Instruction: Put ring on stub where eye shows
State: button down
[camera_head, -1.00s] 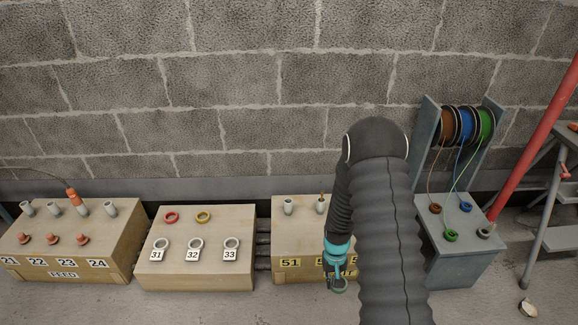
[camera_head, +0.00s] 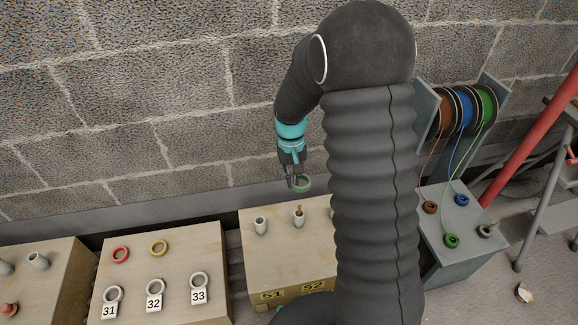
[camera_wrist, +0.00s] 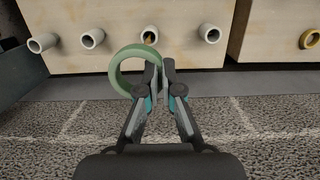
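My gripper (camera_head: 297,183) is shut on a green ring (camera_head: 306,184), held up near the wall behind the stub box (camera_head: 290,268) with labels 51 and 52. In the wrist view the fingers (camera_wrist: 161,68) pinch the wall of the ring (camera_wrist: 118,72), which hangs to their left. The box carries pale stubs. The stub above label 52 (camera_head: 298,217) has a small brownish eye or tip sticking out of its top; it also shows in the wrist view (camera_wrist: 149,36). The stub above 51 (camera_head: 260,226) looks plain. My arm hides the box's right part.
At right, a grey stand (camera_head: 455,262) carries cable reels (camera_head: 465,112). A red pole (camera_head: 535,135) stands beyond it.

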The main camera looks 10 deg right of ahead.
notch_tip(320, 180, down, 6)
jog(key=b, duration=0.4)
jog(key=shift+s, duration=0.15)
dwell(1.9)
jog(key=shift+s+f+b, duration=0.1)
jog(key=shift+f+b, duration=2.7)
jog(key=shift+f, duration=1.9)
dwell(0.6)
